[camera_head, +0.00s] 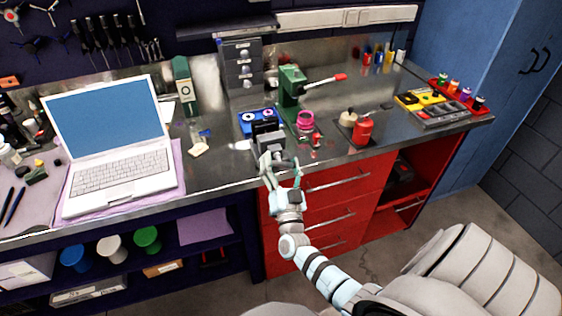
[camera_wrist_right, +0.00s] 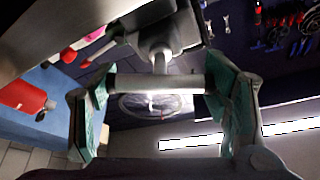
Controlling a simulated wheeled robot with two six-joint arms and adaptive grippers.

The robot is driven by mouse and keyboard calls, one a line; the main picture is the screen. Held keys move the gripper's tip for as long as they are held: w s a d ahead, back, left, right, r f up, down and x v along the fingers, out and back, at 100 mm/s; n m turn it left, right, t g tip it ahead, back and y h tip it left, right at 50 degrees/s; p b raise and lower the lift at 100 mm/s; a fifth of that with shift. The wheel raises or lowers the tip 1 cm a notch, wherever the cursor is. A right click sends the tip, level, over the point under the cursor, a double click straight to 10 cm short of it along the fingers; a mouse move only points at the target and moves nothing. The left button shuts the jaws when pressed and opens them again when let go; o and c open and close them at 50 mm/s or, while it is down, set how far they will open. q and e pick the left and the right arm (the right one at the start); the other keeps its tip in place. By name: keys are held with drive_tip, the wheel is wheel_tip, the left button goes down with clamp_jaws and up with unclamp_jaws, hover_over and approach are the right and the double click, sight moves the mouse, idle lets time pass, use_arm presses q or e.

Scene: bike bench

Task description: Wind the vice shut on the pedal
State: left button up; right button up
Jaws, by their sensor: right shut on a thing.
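The grey vice (camera_head: 270,143) stands at the front edge of the metal bench. A dark block, perhaps the pedal (camera_head: 266,127), shows at its top; I cannot tell how the jaws sit against it. My right gripper (camera_head: 279,162) is at the front of the vice, just off the bench edge. In the right wrist view, the gripper (camera_wrist_right: 160,95) is shut on the vice handle (camera_wrist_right: 160,84), a grey bar lying lengthwise between its two green-padded fingers. The screw (camera_wrist_right: 160,62) and vice body (camera_wrist_right: 165,30) show beyond the bar. My left gripper is not in view.
A blue case (camera_head: 247,122) sits behind the vice. An open laptop (camera_head: 110,125) lies left. Red drawers (camera_head: 325,205) are below the bench edge.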

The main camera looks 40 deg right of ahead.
drive_tip(key=shift+m, duration=0.8)
drive_tip(key=shift+f+g+h, duration=0.1)
drive_tip(key=shift+g+h, duration=0.2)
drive_tip(key=o, duration=1.2)
drive_tip(key=v, duration=1.2)
drive_tip(key=shift+s, duration=0.1)
